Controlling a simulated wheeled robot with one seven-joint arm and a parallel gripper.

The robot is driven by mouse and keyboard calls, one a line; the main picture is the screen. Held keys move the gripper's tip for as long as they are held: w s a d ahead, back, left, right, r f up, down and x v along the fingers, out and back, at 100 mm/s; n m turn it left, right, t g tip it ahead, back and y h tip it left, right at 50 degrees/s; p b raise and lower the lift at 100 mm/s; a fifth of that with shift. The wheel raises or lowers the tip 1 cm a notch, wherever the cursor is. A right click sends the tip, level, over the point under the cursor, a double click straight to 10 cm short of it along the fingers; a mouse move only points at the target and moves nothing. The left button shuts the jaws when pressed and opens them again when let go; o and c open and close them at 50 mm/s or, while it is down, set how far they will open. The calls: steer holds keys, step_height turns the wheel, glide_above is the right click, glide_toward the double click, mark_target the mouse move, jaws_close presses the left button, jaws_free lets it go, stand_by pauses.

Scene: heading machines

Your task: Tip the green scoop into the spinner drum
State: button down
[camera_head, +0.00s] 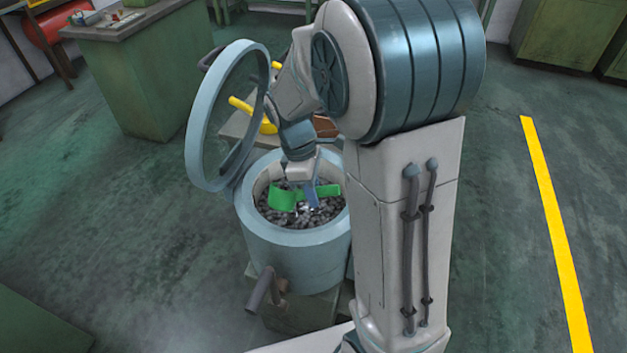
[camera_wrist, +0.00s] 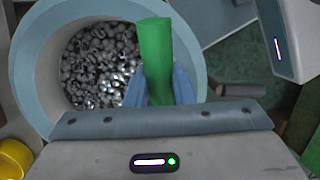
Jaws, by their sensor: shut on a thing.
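The green scoop (camera_head: 292,196) is in my gripper (camera_head: 305,190), over the mouth of the spinner drum (camera_head: 297,255). In the wrist view the scoop (camera_wrist: 155,55) stands between the two blue fingers of my gripper (camera_wrist: 159,85), which are shut on it. The scoop's inside is not clearly seen, so I cannot tell whether it holds anything. The drum is a pale blue round tub; its rim (camera_wrist: 30,70) shows in the wrist view. Many small grey metal parts (camera_wrist: 98,60) lie in it. The drum's ring-shaped lid (camera_head: 196,150) stands open at the left.
A yellow-handled thing (camera_head: 243,105) lies on a surface behind the drum, partly hidden by my arm. A pipe (camera_head: 262,290) sticks out at the drum's front. A green cabinet (camera_head: 140,85) stands at the back left.

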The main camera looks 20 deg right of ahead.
steer(key=shift+w+d+f+n+g+y+p, duration=0.3)
steer(key=shift+w+f+g+y+p, duration=0.15)
steer(key=shift+g+y+p, duration=0.7)
steer(key=shift+w+d+f+n+g+y+p, duration=0.15)
steer(key=shift+w+d+f+g+y+p, duration=0.35)
steer(key=shift+g+p, duration=0.7)
steer(key=shift+w+d+f+n+g+y+p, duration=0.2)
steer(key=shift+f+g+y+p, duration=0.3)
steer(key=shift+g+y+p, duration=0.75)
steer(key=shift+a+g+b, duration=0.1)
steer(key=shift+g+b, duration=0.2)
steer(key=shift+b, duration=0.15)
